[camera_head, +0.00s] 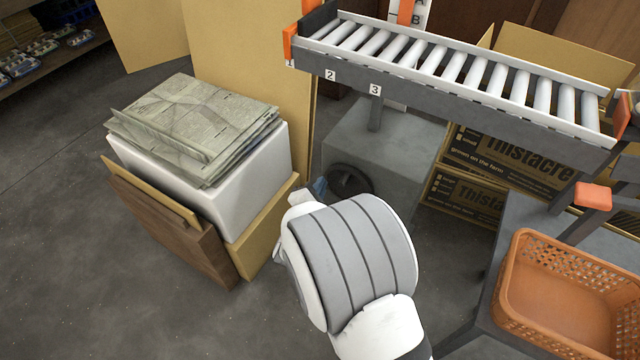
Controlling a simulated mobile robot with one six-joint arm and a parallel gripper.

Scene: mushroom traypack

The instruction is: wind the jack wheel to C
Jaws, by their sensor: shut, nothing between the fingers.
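The jack wheel (352,181) is a dark round wheel on the front of a grey jack housing (375,140) under the roller conveyor. Its lower part is hidden by my arm. A white scale plate (421,14) behind the conveyor shows the letters A and B. No letter C is visible. An orange marker (405,12) stands beside the letters. My gripper (319,187) is mostly hidden behind my own wrist; a small bluish part of it shows at the wheel's left edge. It is shut and holds nothing. I cannot tell whether it touches the wheel.
The roller conveyor (450,99) slopes down to the right above the wheel. A white box (225,205) topped with newspapers (195,115) stands close on the left. Printed cartons (465,200) are behind right. An orange basket (520,290) sits front right. The left floor is clear.

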